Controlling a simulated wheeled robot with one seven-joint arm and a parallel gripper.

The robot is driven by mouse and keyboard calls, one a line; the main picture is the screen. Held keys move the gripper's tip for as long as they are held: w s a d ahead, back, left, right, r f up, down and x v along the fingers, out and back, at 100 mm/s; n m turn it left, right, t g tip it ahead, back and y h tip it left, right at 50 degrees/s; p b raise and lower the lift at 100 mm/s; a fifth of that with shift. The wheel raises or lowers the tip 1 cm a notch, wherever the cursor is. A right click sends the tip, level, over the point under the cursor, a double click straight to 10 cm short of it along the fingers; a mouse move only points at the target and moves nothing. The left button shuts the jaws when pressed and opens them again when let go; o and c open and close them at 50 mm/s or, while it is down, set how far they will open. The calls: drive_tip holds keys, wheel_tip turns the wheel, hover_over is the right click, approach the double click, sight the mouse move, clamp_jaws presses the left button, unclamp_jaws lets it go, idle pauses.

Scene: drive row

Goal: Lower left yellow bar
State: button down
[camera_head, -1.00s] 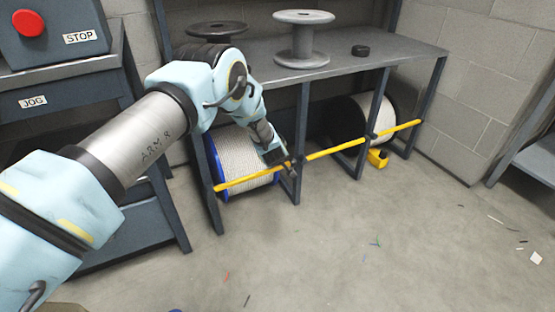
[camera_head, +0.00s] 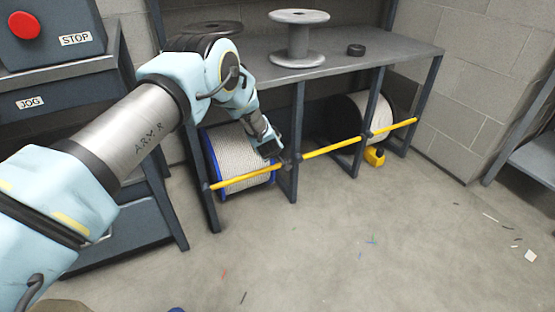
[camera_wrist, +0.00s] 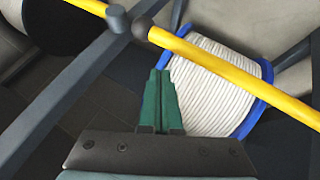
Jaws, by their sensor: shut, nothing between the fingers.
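The left yellow bar (camera_head: 240,179) runs across the front of the left bay, over a white rope spool with blue rims (camera_head: 238,158). Its right end, with a dark round knob, is by the middle post. In the wrist view the bar (camera_wrist: 235,78) runs from the knob to the right edge, in front of the spool. My gripper (camera_head: 271,150) is at the bar's right end, a little above it in the head view. Its green fingers (camera_wrist: 160,84) are together and empty. They appear apart from the bar.
Grey posts (camera_head: 297,140) hold the bench top (camera_head: 345,53), where an empty spool (camera_head: 297,40) stands. The floor in front is mostly clear.

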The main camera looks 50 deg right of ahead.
drive_tip(key=s+a+r+p, duration=0.1)
drive_tip(key=s+a+r, duration=0.1)
drive_tip(key=s+r, duration=0.3)
wheel_tip(320, 180, up, 5)
drive_tip(key=shift+f, duration=0.2)
